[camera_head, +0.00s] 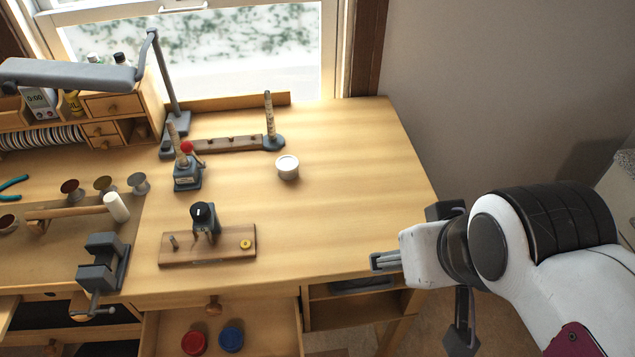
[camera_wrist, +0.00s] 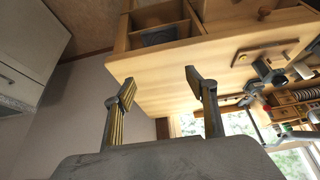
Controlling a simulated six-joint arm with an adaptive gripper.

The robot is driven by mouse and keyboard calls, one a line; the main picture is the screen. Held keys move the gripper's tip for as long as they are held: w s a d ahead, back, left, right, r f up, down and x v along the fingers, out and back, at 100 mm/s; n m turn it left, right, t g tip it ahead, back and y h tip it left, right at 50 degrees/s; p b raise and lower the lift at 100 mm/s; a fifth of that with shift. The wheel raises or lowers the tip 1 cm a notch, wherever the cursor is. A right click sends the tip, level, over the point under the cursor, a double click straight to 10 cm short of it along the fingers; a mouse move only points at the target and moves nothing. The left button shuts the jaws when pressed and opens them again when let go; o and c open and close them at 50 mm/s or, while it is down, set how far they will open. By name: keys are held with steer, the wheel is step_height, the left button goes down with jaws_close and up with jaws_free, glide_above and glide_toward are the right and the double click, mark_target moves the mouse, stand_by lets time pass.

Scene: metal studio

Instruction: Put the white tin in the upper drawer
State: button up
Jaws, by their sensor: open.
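The white tin (camera_head: 287,174) stands upright on the bare middle of the desk top. A drawer front with a round knob (camera_head: 213,306) sits just under the desk's front edge and looks shut; I take it for the upper drawer. Below it an open drawer (camera_head: 272,323) holds a red tin (camera_head: 193,343) and a blue tin (camera_head: 231,339). My gripper (camera_head: 384,261) is at the desk's right front corner, well to the right of the white tin. In the wrist view its fingers (camera_wrist: 160,92) are apart with nothing between them.
A wooden fixture board (camera_head: 180,254) stands between the white tin and the drawers. A vise (camera_head: 102,262), a mallet (camera_head: 115,207) and spools lie left. A wooden rack (camera_head: 228,144) with an upright post (camera_head: 269,120) is behind the tin. The desk right of the tin is clear.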

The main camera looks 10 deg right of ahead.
steer(key=w+d+t+h, duration=0.1)
steer(key=w+d+t, duration=0.15)
steer(key=w, duration=0.85)
steer(key=n+t+y, duration=0.3)
steer(key=n+y, duration=0.4)
glide_toward(292, 167)
steer(key=w, duration=0.2)
steer(key=w+f, duration=0.1)
steer(key=shift+w+a+f, duration=0.1)
steer(key=shift+w+a, duration=0.15)
steer(key=shift+a, duration=0.15)
steer(key=shift+a+f+g+y, duration=0.2)
steer(key=shift+a+g+y, duration=0.05)
steer(key=shift+a+y, duration=0.35)
steer(key=shift+x, duration=1.3)
steer(key=shift+w+f, duration=0.1)
steer(key=shift+f, duration=0.05)
steer(key=shift+d+x, duration=0.15)
steer(key=shift+x, duration=1.05)
steer(key=shift+d+x, duration=0.15)
steer(key=shift+x, duration=1.1)
